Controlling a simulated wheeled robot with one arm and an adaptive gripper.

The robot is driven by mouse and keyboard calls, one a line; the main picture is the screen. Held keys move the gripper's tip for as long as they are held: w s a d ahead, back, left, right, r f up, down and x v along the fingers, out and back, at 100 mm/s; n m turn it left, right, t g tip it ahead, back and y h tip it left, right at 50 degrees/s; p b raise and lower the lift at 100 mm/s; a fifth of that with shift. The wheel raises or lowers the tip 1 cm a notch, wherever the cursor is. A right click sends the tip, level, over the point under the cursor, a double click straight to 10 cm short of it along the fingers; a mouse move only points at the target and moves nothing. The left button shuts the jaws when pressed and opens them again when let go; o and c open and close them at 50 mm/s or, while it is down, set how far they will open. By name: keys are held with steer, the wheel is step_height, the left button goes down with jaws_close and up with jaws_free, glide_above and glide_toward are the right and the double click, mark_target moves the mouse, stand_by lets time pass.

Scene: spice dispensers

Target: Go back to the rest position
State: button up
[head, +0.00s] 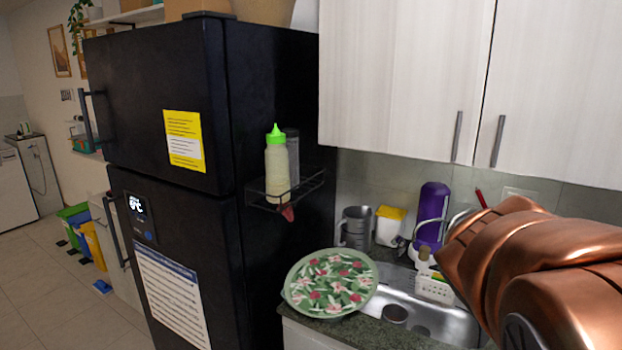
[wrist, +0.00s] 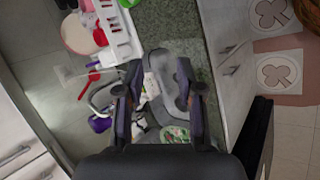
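My gripper (wrist: 158,92) shows in the wrist view with its two dark fingers spread apart and nothing between them. It hangs above the counter and sink area, apart from the things below. In the head view my copper-coloured arm fills the right side, in front of the sink, and the gripper itself is out of that picture. A squeeze bottle with a green cap (head: 277,170) stands upright in a black wire rack (head: 262,198) on the side of the fridge. A dark cylindrical container behind it is partly hidden.
The black fridge (head: 165,110) stands left of the counter. A green floral plate (head: 331,283) lies by the sink (head: 450,322). A purple bottle (head: 432,208) and metal mug (head: 355,228) stand behind it. White cupboards (head: 405,75) hang above. Floor at left is mostly clear.

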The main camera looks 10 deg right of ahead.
steer(key=s+a+f+m+g+y, duration=0.2)
steer(key=s+a+f+y, duration=0.2)
steer(key=s+a, duration=0.3)
steer(key=s+a+f+m+g+y, duration=0.2)
steer(key=s+a+f, duration=0.5)
steer(key=a, duration=0.6)
steer(key=shift+s+a+f+m+y, duration=0.2)
steer(key=shift+s+m+y, duration=0.5)
steer(key=shift+m+y, duration=0.15)
